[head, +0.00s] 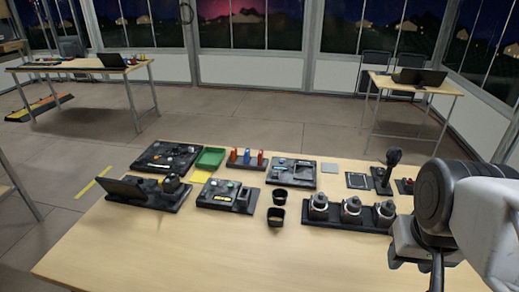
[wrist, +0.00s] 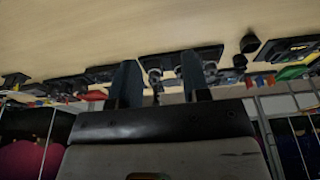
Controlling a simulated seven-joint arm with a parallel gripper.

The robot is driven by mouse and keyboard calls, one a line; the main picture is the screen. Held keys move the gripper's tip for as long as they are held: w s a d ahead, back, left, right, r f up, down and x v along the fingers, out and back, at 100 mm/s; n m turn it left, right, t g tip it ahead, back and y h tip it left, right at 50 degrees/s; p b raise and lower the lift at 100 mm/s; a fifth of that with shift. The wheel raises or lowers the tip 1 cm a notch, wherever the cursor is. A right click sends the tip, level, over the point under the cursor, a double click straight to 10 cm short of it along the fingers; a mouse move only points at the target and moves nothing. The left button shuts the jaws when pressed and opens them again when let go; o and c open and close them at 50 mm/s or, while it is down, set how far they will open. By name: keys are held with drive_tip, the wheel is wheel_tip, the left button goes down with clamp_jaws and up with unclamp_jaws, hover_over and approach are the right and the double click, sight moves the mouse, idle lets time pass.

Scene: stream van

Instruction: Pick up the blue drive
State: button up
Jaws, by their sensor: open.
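The blue drive (head: 247,157) stands upright between an orange one and a red one in a dark rack (head: 246,165) near the back middle of the table in the head view. Nothing grips it. My gripper (wrist: 160,58) is open and empty in the wrist view, its two dark fingers apart with the table's equipment beyond them. In the head view my arm is at the right edge, far to the right of the blue drive, and the fingertips cannot be made out.
Three metal-topped units (head: 351,208) on a dark base and two black cups (head: 276,216) stand between my arm and the rack. A green tray (head: 210,158) is left of the rack, and a joystick (head: 391,160) stands at the right. The table's front (head: 190,255) is clear.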

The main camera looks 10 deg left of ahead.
sight(247, 157)
idle(0.3)
drive_tip(key=w+a+n+t+h, duration=0.25)
drive_tip(key=w+n, duration=0.45)
drive_tip(key=w, duration=0.6)
drive_tip(key=w+a+n+t+h, duration=0.1)
drive_tip(key=w+n+h, duration=0.35)
drive_tip(key=w, duration=0.85)
drive_tip(key=w+a+f+n+t+y, duration=0.1)
drive_tip(key=w+a+f+n+t, duration=0.3)
drive_tip(key=w+a+n, duration=0.85)
drive_tip(key=w+a+f+n+t+y, duration=0.1)
drive_tip(key=w+a+f+n+y, duration=0.1)
drive_tip(key=a, duration=0.6)
drive_tip(key=w+a+f+n+t+y, duration=0.1)
drive_tip(key=w+a+f+n+y, duration=0.1)
drive_tip(key=w+a+f+n, duration=0.3)
drive_tip(key=w+a+f+n+t+y, duration=0.1)
drive_tip(key=a+f+n, duration=0.4)
drive_tip(key=a, duration=0.8)
drive_tip(key=shift+w+a+f+t+y, duration=0.15)
drive_tip(key=shift+w+y, duration=0.15)
drive_tip(key=shift+w, duration=0.35)
drive_tip(key=shift+w+d+f+t+y, duration=0.1)
drive_tip(key=shift+w+y, duration=0.2)
drive_tip(key=shift+w, duration=0.35)
